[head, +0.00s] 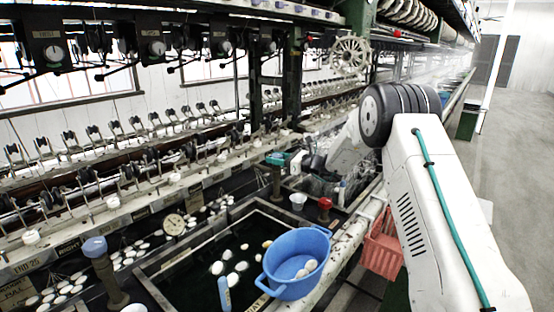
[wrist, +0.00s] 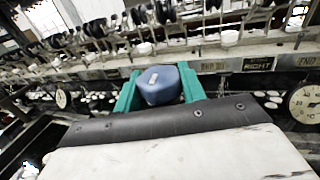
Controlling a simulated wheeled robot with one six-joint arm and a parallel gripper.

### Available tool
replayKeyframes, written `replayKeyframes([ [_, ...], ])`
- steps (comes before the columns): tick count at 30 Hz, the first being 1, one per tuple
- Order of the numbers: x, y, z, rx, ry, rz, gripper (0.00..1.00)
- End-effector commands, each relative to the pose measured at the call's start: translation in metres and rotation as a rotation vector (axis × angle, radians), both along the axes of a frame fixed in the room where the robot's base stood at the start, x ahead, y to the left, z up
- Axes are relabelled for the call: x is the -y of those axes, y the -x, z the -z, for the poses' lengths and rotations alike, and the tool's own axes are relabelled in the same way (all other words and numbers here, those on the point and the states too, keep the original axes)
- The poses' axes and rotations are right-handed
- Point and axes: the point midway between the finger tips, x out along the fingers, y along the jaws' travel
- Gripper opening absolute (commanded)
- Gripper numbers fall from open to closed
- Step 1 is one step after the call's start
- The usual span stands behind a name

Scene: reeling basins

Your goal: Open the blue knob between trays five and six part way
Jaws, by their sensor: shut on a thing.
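A blue knob (wrist: 162,86) with a small pale mark on top sits between the two teal fingers of my gripper (wrist: 159,72) in the wrist view. The fingers are closed against its left and right sides. In the head view my gripper (head: 279,158) shows as teal fingers at the top of a brown post (head: 277,182); the knob itself is mostly hidden there. A second blue knob (head: 95,246) stands on its own post at the lower left, apart from my gripper. I cannot read any tray numbers.
A dark basin with white cocoons holds a blue tub (head: 296,262) near its right edge. A red knob (head: 324,204) and a white cup (head: 298,201) stand near the basin's far corner. A red crate (head: 382,250) hangs below the rail. The aisle (head: 510,150) at right is clear.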

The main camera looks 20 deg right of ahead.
Motion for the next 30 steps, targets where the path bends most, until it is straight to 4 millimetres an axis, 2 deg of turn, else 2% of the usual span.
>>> replayKeyframes([
  [8, 0.0013, -0.001, 0.0004, 0.002, 0.0, -0.092, 0.18],
  [30, 0.0019, -0.0013, 0.0005, 0.002, 0.001, -0.609, 0.18],
])
